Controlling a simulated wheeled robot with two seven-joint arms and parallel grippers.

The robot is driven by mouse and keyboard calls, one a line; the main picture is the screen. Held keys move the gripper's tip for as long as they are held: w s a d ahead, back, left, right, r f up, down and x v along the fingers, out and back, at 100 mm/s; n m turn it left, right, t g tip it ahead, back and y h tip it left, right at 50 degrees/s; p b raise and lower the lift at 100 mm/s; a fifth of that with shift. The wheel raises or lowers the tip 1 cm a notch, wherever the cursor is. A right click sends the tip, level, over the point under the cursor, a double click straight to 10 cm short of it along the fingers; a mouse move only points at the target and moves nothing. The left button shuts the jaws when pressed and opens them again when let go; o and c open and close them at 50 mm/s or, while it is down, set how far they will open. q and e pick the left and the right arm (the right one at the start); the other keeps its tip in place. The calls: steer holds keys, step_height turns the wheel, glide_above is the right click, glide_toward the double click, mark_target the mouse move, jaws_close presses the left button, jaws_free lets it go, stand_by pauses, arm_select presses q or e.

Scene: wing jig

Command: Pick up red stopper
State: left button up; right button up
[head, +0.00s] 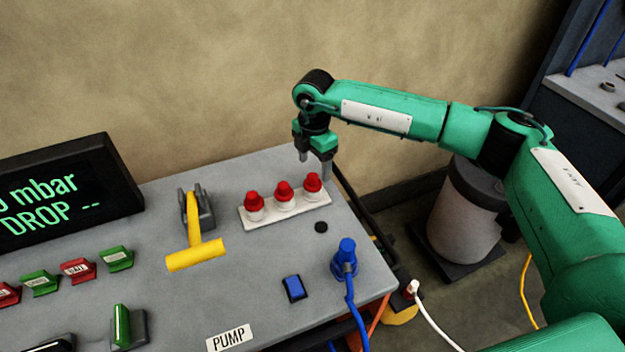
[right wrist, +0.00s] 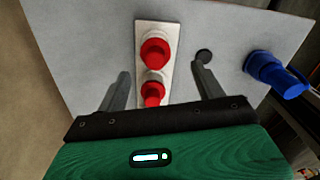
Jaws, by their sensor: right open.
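Three red stoppers sit upright in a row on a white rack (head: 290,211) on the grey panel: a left one (head: 254,201), a middle one (head: 284,190) and a right one (head: 312,182). My right gripper (head: 314,167) is open and empty, pointing down just above and behind the right stopper. In the right wrist view, two red stoppers (right wrist: 155,52) (right wrist: 153,93) show between the spread fingers (right wrist: 161,68); a third is not visible there. I cannot tell whether a finger touches anything. My left gripper is not in view.
A yellow T-handle (head: 196,254) stands left of the rack. A black disc (head: 321,227), a blue connector (head: 345,258) with its cable and a blue switch (head: 294,288) lie in front. A display (head: 68,195) stands at the left. The panel's right edge is close to the rack.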

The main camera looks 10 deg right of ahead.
mark_target(313, 175)
steer(key=shift+f, duration=0.4)
steer(key=f+p, duration=0.2)
steer(key=f, duration=0.2)
steer(key=shift+w+a+f+p, duration=0.1)
steer(key=shift+w+f+p, duration=0.05)
steer(key=shift+w+p, duration=0.25)
steer(key=shift+f, duration=0.4)
steer(key=shift+s, duration=0.1)
steer(key=shift+c, duration=0.2)
steer(key=c, duration=1)
